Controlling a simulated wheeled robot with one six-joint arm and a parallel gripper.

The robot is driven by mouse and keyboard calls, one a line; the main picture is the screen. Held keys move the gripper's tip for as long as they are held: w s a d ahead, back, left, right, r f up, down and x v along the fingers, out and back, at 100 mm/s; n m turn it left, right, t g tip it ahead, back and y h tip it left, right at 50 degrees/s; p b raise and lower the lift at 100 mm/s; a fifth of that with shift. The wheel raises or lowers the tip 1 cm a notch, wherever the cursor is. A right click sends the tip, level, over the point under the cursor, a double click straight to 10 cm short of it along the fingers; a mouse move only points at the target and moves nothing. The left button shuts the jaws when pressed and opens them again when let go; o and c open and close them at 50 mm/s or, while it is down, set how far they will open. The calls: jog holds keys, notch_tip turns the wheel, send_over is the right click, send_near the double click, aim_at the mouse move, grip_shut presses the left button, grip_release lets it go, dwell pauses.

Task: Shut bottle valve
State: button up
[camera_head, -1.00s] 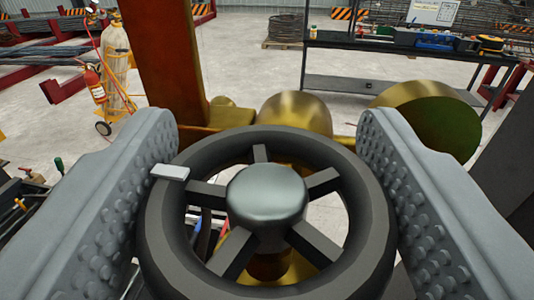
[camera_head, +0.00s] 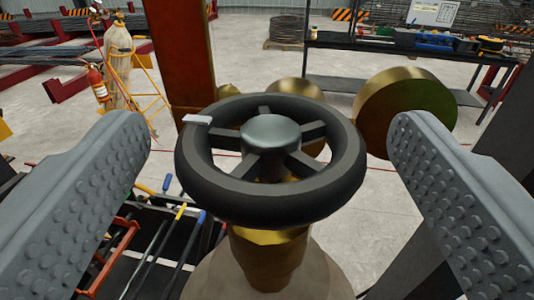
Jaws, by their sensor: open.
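The bottle valve's black handwheel (camera_head: 270,203) has several spokes, a grey hub and a small light tab on its left rim. It sits on a brass valve body (camera_head: 268,258) on top of a beige bottle (camera_head: 310,275), in the middle of the head camera view. My gripper (camera_head: 268,135) is open, with one grey studded finger on each side of the wheel. Clear gaps show between both fingers and the rim, so neither finger appears to touch it. The lower part of the bottle is out of view.
Brass round fittings (camera_head: 405,108) and a rust-orange post (camera_head: 183,55) stand behind the wheel. A tray of tools (camera_head: 150,250) lies at lower left. A gas cylinder on a yellow trolley (camera_head: 118,70) and a dark workbench (camera_head: 400,50) are farther back, with open floor between.

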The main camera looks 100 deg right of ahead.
jog(key=v, duration=1.4)
jog(key=shift+w+a, duration=0.15)
jog(key=shift+a, duration=0.1)
jog(key=s+a+f+n+t+y, duration=0.65)
jog(key=s+f+n+t, duration=0.3)
jog(key=s, duration=0.25)
jog(key=s+a+f+n+t+y, duration=0.65)
jog(key=s+f+n+t, duration=0.2)
jog(key=s+n, duration=0.25)
jog(key=s+a+f+t+y, duration=0.2)
jog(key=s+f, duration=0.6)
jog(key=f, duration=0.1)
jog(key=s+a+f+t+y, duration=0.2)
jog(key=s+a+f, duration=0.1)
jog(key=s+f, duration=0.6)
jog(key=shift+a+f, duration=0.2)
jog(key=shift+a, duration=0.05)
jog(key=shift+s+n, duration=0.1)
jog(key=shift+n, duration=0.15)
